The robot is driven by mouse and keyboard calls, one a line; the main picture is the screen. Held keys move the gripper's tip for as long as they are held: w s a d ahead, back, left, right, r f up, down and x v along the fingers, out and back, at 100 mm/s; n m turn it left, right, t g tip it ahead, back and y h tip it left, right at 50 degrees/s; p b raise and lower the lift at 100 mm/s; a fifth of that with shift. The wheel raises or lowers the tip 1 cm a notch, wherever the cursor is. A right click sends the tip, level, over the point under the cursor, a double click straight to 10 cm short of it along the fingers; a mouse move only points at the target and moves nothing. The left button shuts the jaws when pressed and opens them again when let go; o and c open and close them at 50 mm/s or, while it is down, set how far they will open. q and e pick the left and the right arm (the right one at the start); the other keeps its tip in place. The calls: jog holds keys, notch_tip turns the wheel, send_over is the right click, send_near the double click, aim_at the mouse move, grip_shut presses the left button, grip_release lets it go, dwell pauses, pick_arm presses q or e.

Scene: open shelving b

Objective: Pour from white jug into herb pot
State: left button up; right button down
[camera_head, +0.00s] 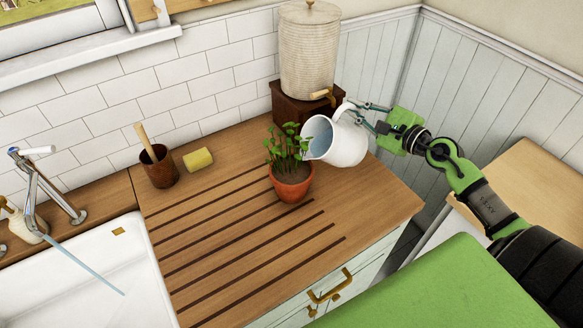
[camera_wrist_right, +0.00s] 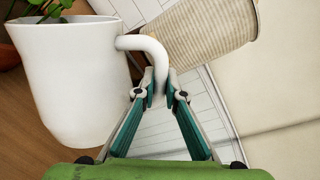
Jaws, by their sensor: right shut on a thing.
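The white jug (camera_head: 345,146) is tilted to the left in the head view, with its open mouth facing the herb pot. Its spout is right beside the green leaves. The herb pot (camera_head: 291,186) is terracotta, upright on the wooden counter, with a leafy green plant in it. My right gripper (camera_head: 368,115) is shut on the jug's handle, from the right. In the right wrist view the jug (camera_wrist_right: 75,80) is large at the left, and the gripper's fingertips (camera_wrist_right: 161,92) close on its handle. My left gripper is not in view.
A ribbed water dispenser (camera_head: 308,50) on a dark wooden stand is behind the jug. A brown cup (camera_head: 160,170) with a wooden handle and a yellow sponge (camera_head: 198,159) stand left. The sink (camera_head: 95,270) is further left. The grooved counter (camera_head: 215,285) is clear in front.

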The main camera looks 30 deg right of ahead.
jog(key=shift+a+r+n+p, duration=0.35)
jog(key=shift+r+p, duration=0.25)
jog(key=shift+p, duration=0.45)
jog(key=shift+a+r+n+p, duration=0.3)
jog(key=shift+r+p, duration=0.25)
jog(key=shift+p, duration=0.5)
dwell(2.0)
